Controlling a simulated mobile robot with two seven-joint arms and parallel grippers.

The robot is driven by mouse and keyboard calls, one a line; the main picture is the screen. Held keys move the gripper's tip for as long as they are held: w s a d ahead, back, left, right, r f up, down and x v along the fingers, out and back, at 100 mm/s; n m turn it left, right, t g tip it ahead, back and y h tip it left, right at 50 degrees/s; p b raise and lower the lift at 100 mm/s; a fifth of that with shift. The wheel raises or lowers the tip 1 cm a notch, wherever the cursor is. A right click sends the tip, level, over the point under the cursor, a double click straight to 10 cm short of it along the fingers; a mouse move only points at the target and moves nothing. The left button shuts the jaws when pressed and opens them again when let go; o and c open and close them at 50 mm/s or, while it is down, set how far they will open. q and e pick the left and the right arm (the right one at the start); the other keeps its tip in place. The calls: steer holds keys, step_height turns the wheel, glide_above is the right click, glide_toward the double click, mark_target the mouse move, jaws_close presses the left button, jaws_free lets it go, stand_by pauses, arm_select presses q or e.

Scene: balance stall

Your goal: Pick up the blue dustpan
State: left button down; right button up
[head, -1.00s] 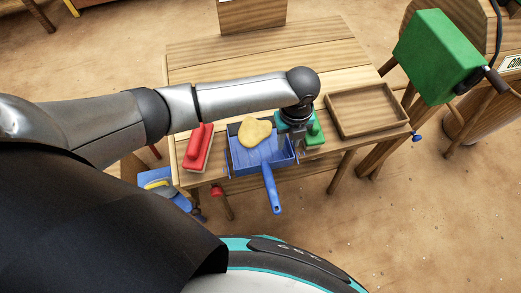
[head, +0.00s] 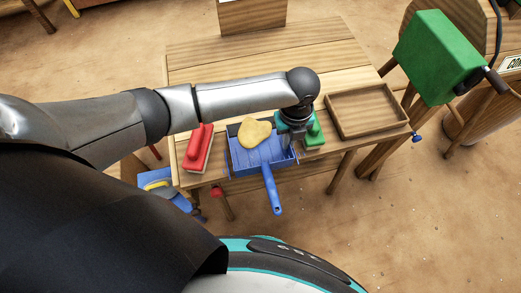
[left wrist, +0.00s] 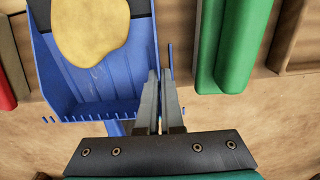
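The blue dustpan (head: 268,156) sits at the table's front edge, its handle (head: 272,190) sticking out toward me. A yellowish lump (head: 254,132) lies in it. In the left wrist view the pan (left wrist: 100,85) fills the left part, with the lump (left wrist: 92,30) in it. My left gripper (head: 288,145) is at the pan's right side. In the left wrist view its fingers (left wrist: 160,75) are close together at the right side wall. I cannot tell whether they grip the wall. My right gripper is not in view.
A red-handled brush (head: 198,146) lies left of the pan and a green one (head: 314,134) close to its right. An empty wooden tray (head: 366,110) is at the table's right. A green box (head: 438,52) stands beyond it. The table's back half is clear.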

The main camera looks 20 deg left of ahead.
arm_select(q)
steer(key=shift+r, duration=0.15)
stand_by(0.7)
step_height(320, 180, up, 20)
steer(key=p, duration=0.5)
